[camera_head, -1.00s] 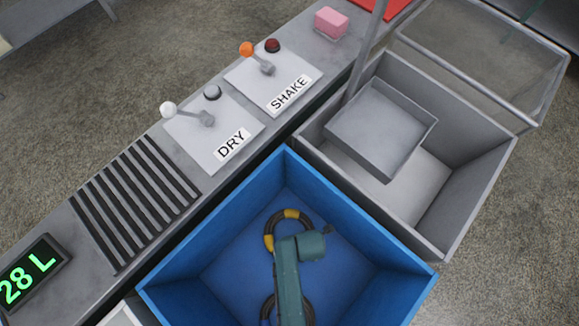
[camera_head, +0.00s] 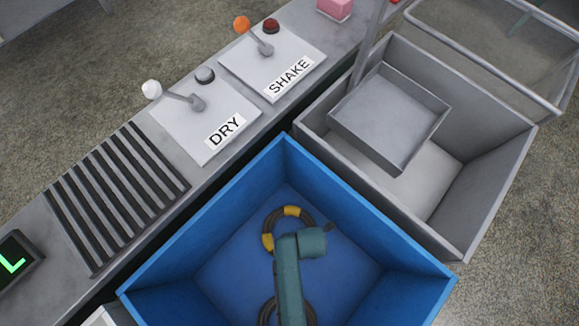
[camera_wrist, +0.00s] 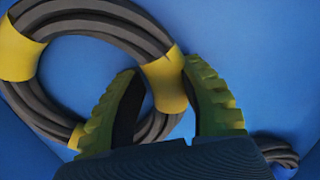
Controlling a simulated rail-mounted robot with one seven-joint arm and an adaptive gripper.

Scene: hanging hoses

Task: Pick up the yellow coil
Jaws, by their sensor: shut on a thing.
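The yellow coil is a dark looped hose with yellow bands (camera_head: 268,242). It is in the blue bin (camera_head: 203,220), partly covered by my green arm in the head view. In the wrist view the coil (camera_wrist: 95,20) fills the upper left against the blue floor. My gripper (camera_wrist: 162,78) has its two ribbed green fingers on either side of one yellow band, shut on the coil there. The fingertips are hidden from the head view by the arm. I cannot tell whether the coil touches the bin floor.
Another dark coil (camera_head: 266,313) lies lower in the bin, and one shows at the lower right of the wrist view (camera_wrist: 278,150). A grey bin with a tray (camera_head: 390,115) stands at the right. The counter with DRY (camera_head: 225,130) and SHAKE levers runs along the left.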

